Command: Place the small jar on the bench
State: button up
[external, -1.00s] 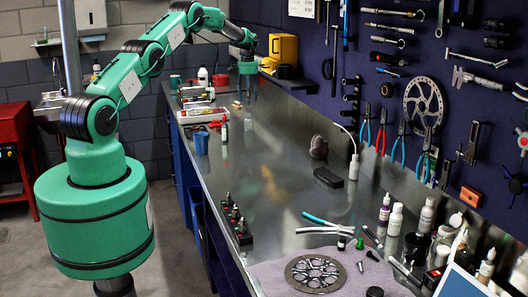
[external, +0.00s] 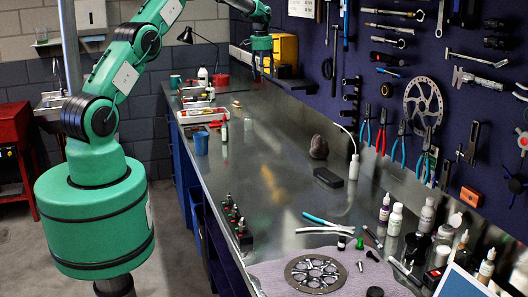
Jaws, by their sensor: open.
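My gripper (external: 262,72) is high over the far part of the bench (external: 262,190), in front of the yellow cabinet. Its fingers point down and are open, and I see nothing between them. A small pale, clear-looking item (external: 248,124), which may be the small jar, stands on the bench below and apart from my gripper. A small tan item (external: 237,103) lies a little farther back. Both are too small to identify surely.
A tray of items (external: 202,115), a blue cup (external: 201,143) and a bottle (external: 224,130) stand along the left edge. A yellow cabinet (external: 285,50) is at the back right. Mid-bench is largely clear.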

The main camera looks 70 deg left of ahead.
jog(key=s+d+r+m+t, duration=0.1)
jog(key=s+d+r, duration=0.1)
jog(key=d+r, duration=0.65)
jog(key=s+d+r+m, duration=0.15)
jog(key=d+r, duration=0.35)
jog(key=d, duration=0.6)
jog(key=s+d+r+m+t, duration=0.1)
jog(key=s+d+r, duration=0.2)
jog(key=d+r, duration=0.55)
jog(key=s+d+r+m+t, duration=0.2)
jog(key=s+d+r, duration=0.1)
jog(key=s+d, duration=1.85)
jog(key=s+d+f+m, duration=0.1)
jog(key=s+d+f, duration=0.2)
jog(key=s+d, duration=0.2)
jog(key=s+d+f+m+t, duration=0.1)
jog(key=s+d+f, duration=0.2)
jog(key=s, duration=0.6)
jog(key=shift+s+d+f+h, duration=0.15)
jog(key=shift+d+f+h, duration=0.15)
jog(key=shift+d, duration=0.7)
notch_tip(320, 180, down, 10)
jog(key=b, duration=1)
jog(key=shift+f, duration=0.25)
